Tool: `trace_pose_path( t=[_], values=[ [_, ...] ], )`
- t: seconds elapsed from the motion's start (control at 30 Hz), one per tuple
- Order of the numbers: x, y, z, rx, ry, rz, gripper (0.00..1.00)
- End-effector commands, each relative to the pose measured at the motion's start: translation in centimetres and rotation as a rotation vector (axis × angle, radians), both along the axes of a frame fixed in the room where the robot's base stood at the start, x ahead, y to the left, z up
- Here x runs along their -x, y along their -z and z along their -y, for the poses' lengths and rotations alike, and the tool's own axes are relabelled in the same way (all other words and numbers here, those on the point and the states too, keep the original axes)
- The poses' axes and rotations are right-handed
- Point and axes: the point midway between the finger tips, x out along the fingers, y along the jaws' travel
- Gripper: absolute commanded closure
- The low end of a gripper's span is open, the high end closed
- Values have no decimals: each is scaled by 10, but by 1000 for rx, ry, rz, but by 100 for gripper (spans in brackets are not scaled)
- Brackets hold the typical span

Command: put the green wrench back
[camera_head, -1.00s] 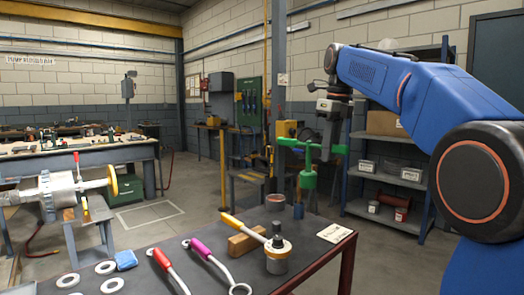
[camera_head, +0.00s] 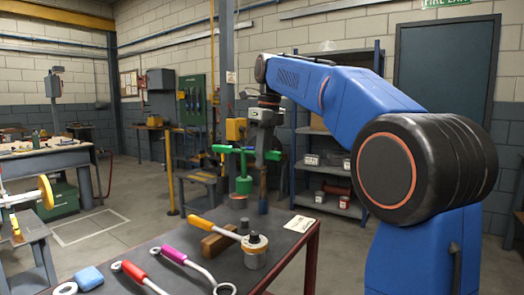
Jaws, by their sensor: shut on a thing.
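The green wrench (camera_head: 244,164) is T-shaped, with a crossbar on top and a thick socket end pointing down. My gripper (camera_head: 262,152) points down and is shut on the wrench near its crossbar; the exact grip is small and partly hidden. The wrench hangs upright near the far edge of the dark work table (camera_head: 186,244), and I cannot tell whether it clears the table.
A wooden block (camera_head: 219,240), a blue block (camera_head: 88,278), a white card (camera_head: 299,223) and a reddish round container (camera_head: 238,202) are on or by the table. A brown-and-blue upright thing (camera_head: 263,190) stands close to the wrench. Shelves (camera_head: 330,207) stand behind.

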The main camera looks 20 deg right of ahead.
Motion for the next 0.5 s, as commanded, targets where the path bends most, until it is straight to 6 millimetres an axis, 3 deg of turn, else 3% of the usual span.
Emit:
trace_pose_path(
  t=[0.5],
  values=[
    [0, 46, 0, 0, 0, 0, 100]
  ],
)
